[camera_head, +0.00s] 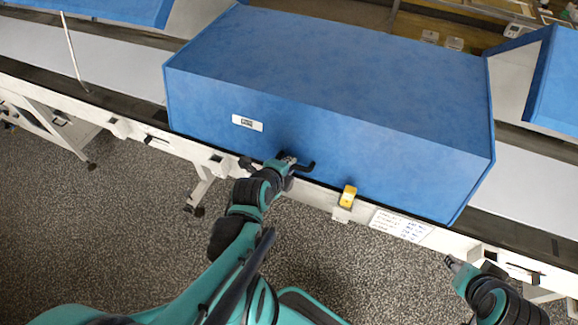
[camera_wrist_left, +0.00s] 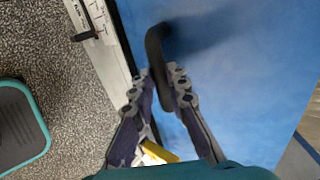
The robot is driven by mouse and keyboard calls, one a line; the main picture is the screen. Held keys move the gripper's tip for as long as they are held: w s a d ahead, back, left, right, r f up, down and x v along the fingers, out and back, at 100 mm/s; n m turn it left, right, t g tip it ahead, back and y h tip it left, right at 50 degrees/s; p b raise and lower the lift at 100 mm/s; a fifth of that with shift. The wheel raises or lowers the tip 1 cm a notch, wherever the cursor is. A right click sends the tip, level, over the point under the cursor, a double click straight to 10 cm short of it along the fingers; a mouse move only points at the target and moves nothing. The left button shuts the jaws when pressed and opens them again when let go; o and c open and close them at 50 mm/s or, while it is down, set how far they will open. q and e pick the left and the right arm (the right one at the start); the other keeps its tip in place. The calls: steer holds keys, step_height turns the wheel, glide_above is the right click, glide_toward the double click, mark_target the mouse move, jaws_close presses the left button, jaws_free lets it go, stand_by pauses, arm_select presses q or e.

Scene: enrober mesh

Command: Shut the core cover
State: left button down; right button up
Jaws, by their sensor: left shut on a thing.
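The core cover (camera_head: 330,70) is a large blue box-shaped hood over the conveyor line. Its lower front edge lies along the white machine rail; I cannot tell whether a small gap is left there. A black bar handle (camera_head: 308,167) sits low on its front face. My left gripper (camera_head: 288,160) is shut on this handle, with part of the bar sticking out to the right. In the left wrist view the curved handle (camera_wrist_left: 154,42) runs between the fingertips (camera_wrist_left: 160,76) against the blue face (camera_wrist_left: 240,70). My right gripper (camera_head: 452,263) is at the lower right, away from the cover; its finger opening is unclear.
A yellow latch-like part (camera_head: 348,195) is on the rail right of the handle. A white label (camera_head: 401,225) is further right. Other blue covers stand at the upper left (camera_head: 110,8) and right (camera_head: 556,80). The speckled floor (camera_head: 120,225) in front is clear.

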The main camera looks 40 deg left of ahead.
arm_select(q)
steer(key=c, duration=1.7)
jaws_free()
steer(key=shift+s+d+f, duration=0.2)
steer(key=shift+s+f, duration=0.2)
steer(key=shift+f, duration=0.15)
steer(key=shift+o, duration=1.1)
steer(key=shift+w+a, duration=0.1)
steer(key=shift+a, duration=0.1)
steer(key=shift+w+r, duration=0.1)
steer(key=shift+r, duration=0.1)
step_height(320, 180, up, 10)
steer(key=shift+d+f, duration=0.1)
steer(key=shift+f, duration=0.05)
